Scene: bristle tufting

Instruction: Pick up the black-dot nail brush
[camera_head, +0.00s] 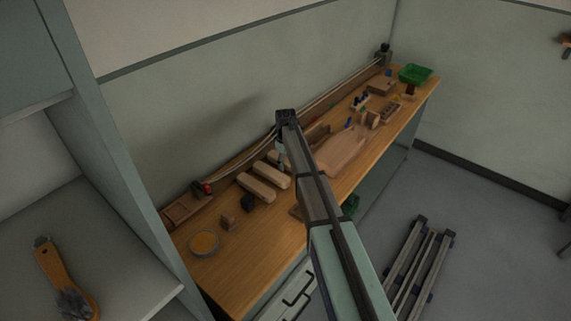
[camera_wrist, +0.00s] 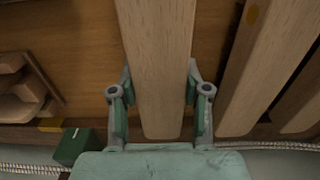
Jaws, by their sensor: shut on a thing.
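My gripper (camera_wrist: 160,84) has its two fingers on either side of a long pale wooden nail brush (camera_wrist: 157,35) and is shut on it. No dot shows on the visible part of this brush, so I cannot tell its mark. A second wooden brush (camera_wrist: 258,62) lies to its right and bears an orange dot. Part of a third (camera_wrist: 301,92) shows at the right edge. In the head view, two pale brushes (camera_head: 257,187) (camera_head: 271,174) lie side by side on the bench, left of my gripper (camera_head: 282,158), which is small and partly hidden by my arm.
The wooden bench (camera_head: 240,270) runs along the wall. It holds a bowl with orange contents (camera_head: 204,243), a small wooden block (camera_head: 228,222), a dark object (camera_head: 248,204) and a green bin (camera_head: 414,74). A dark green block (camera_wrist: 73,147) is near my gripper.

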